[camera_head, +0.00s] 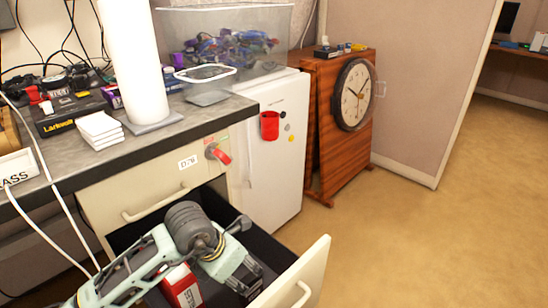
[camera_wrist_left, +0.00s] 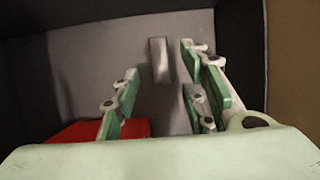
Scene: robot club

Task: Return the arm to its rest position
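My left arm reaches down from the lower left of the head view into the open drawer (camera_head: 303,270) under the counter. My left gripper (camera_head: 246,280) is inside the drawer, partly hidden by its own wrist. In the left wrist view the gripper (camera_wrist_left: 160,82) has its green-padded fingers apart, with nothing held between them. A small grey, block-like object (camera_wrist_left: 159,60) shows on the drawer floor beyond the fingers. A red box (camera_head: 182,287) lies in the drawer beside the gripper; red also shows at the lower left of the wrist view (camera_wrist_left: 90,131). My right gripper is not in view.
The drawer's walls and front panel surround the gripper. A white fridge (camera_head: 280,165) and wooden table (camera_head: 340,158) stand beyond. Floor at right is clear.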

